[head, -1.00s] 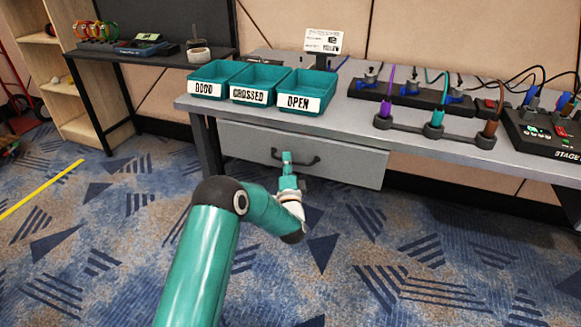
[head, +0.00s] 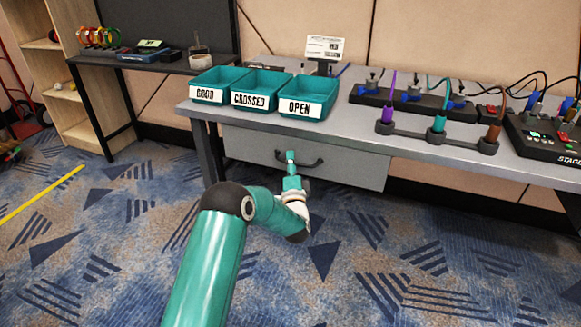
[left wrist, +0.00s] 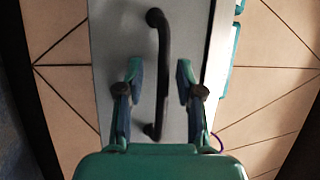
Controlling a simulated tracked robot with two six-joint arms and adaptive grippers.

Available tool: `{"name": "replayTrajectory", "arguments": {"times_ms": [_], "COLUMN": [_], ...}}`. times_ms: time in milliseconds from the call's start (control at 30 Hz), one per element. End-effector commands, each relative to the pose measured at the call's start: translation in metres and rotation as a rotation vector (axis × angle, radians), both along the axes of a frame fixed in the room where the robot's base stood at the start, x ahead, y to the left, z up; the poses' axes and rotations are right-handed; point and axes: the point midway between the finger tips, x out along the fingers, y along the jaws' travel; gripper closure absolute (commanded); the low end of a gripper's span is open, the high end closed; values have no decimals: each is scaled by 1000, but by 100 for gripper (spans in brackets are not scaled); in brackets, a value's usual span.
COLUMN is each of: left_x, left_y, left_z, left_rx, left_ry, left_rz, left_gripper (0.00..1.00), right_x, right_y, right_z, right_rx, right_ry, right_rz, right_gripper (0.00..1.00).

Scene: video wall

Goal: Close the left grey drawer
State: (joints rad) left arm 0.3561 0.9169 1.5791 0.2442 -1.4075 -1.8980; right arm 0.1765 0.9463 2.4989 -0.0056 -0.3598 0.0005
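The left grey drawer (head: 345,165) is under the grey table, below the labelled bins. Its front appears nearly flush with the table's front edge in the head view; I cannot tell whether a gap is left. It has a black bar handle (head: 313,163), which also shows in the left wrist view (left wrist: 161,75). My left gripper (head: 291,157) is in front of the drawer at the handle. In the left wrist view its two fingers (left wrist: 159,75) are apart, one on each side of the handle. Contact with the handle is unclear. My right gripper is not in view.
On the table (head: 400,140) stand teal bins marked GOOD (head: 206,94), CROSSED (head: 250,99) and OPEN (head: 300,108). A cable rack (head: 437,138) and a black tester box (head: 545,135) are to the right. The carpet in front is clear.

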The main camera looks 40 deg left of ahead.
Motion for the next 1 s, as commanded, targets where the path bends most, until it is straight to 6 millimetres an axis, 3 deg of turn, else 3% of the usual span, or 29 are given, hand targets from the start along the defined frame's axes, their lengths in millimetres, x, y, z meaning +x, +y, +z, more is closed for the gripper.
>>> {"name": "replayTrajectory", "arguments": {"times_ms": [267, 700, 1000], "left_x": [-17, -77, -89], "left_y": [-15, -67, -77], "left_z": [-6, -27, -30], "left_rx": [-1, -2, 0], "left_ry": [2, 4, 0], "left_rz": [-1, -1, 0], "left_gripper": [63, 63, 63], "right_x": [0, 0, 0], "right_y": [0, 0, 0], "right_z": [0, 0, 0], "right_rx": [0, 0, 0], "right_ry": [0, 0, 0], "right_rz": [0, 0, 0], "right_gripper": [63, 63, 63]}}
